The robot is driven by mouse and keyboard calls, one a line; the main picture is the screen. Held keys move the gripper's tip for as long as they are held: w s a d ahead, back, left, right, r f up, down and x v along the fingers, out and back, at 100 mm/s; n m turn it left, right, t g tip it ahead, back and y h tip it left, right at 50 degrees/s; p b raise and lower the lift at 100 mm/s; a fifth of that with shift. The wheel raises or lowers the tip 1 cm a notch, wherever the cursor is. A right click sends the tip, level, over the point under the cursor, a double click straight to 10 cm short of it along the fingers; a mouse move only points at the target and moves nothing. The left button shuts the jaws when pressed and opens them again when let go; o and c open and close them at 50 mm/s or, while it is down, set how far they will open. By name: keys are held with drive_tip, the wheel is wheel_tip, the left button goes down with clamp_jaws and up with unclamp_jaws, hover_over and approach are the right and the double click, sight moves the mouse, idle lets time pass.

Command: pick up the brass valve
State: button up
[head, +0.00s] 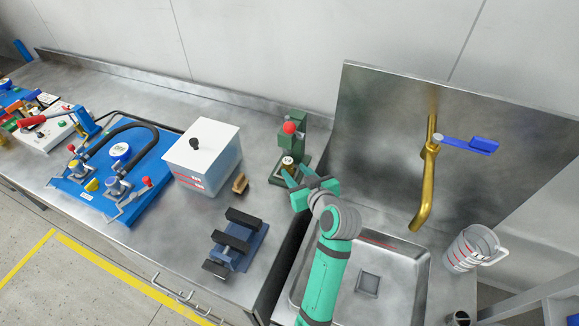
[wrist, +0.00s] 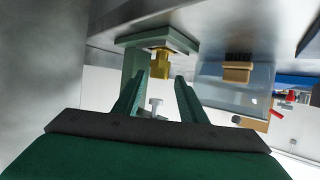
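The brass valve (head: 288,163) is a small brass piece with a pale round top. It sits at the green press stand (head: 305,136), below the red knob, in the head view. In the wrist view, which looks upside down, the valve (wrist: 161,64) is a gold fitting at the stand's green plate. My gripper (head: 298,175) is just in front of the stand. In the wrist view my gripper (wrist: 157,88) is open, with two green fingers apart and nothing between them. The valve lies just beyond the fingertips, roughly centred on the gap. Contact does not show.
A clear tank (head: 206,172) with a white lid stands left of the stand, with a small tan block (head: 240,183) between. A blue rack with black bars (head: 236,240) lies in front. The sink (head: 405,262), brass tap (head: 427,180) and measuring jug (head: 472,249) are right.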

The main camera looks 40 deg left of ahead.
sight(289, 162)
drive_tip(key=shift+x, duration=3.6)
drive_tip(key=shift+r, duration=0.1)
clamp_jaws()
drive_tip(key=shift+r, duration=0.1)
drive_tip(key=shift+r, duration=0.5)
drive_tip(key=shift+s+d+r, duration=0.1)
drive_tip(key=shift+d+r, duration=0.1)
drive_tip(key=shift+r, duration=0.4)
drive_tip(key=shift+s+d+r, duration=0.15)
drive_tip(key=shift+r, duration=0.4)
drive_tip(key=s+d, duration=0.4)
drive_tip(key=d, duration=0.3)
drive_tip(key=s+d, duration=0.5)
drive_tip(key=d, duration=0.2)
drive_tip(key=shift+d, duration=0.35)
drive_tip(key=shift+w, duration=0.1)
